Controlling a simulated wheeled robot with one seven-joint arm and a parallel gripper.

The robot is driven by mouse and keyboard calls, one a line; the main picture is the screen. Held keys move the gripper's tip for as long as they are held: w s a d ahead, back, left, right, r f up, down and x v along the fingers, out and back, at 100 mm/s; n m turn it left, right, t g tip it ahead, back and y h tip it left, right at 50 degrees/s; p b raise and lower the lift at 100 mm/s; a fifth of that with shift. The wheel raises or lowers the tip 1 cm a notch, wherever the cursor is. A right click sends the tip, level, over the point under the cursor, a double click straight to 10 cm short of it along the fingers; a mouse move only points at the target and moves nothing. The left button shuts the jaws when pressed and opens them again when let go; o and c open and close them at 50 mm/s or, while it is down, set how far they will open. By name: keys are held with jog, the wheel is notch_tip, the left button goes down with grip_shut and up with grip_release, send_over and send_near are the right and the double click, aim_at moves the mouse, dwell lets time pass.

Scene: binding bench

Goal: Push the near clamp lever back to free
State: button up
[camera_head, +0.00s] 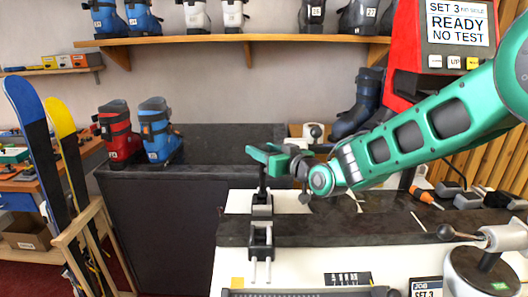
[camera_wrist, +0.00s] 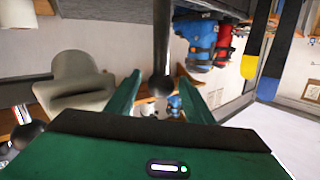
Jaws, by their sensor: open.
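My gripper (camera_head: 264,152) is open above the bench, at the end of my green arm. In the wrist view its two green fingers (camera_wrist: 160,88) stand apart, with a dark lever knob and rod (camera_wrist: 161,84) between them. I cannot tell whether either finger touches the knob. In the head view a dark upright lever (camera_head: 262,182) rises below my gripper from a black clamp (camera_head: 262,204); its top is hidden by the gripper. A black bracket with two pale rods (camera_head: 261,240) stands in front of it.
Another dark ball knob (camera_head: 315,131) shows behind my wrist; a dark ball also shows in the wrist view (camera_wrist: 28,133). A ball-ended handle (camera_head: 447,232) stands at right. A red machine (camera_head: 405,85) reads "READY NO TEST". Ski boots (camera_head: 157,132) stand at left.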

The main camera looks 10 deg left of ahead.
jog(key=v, duration=1)
jog(key=shift+s+d, duration=0.1)
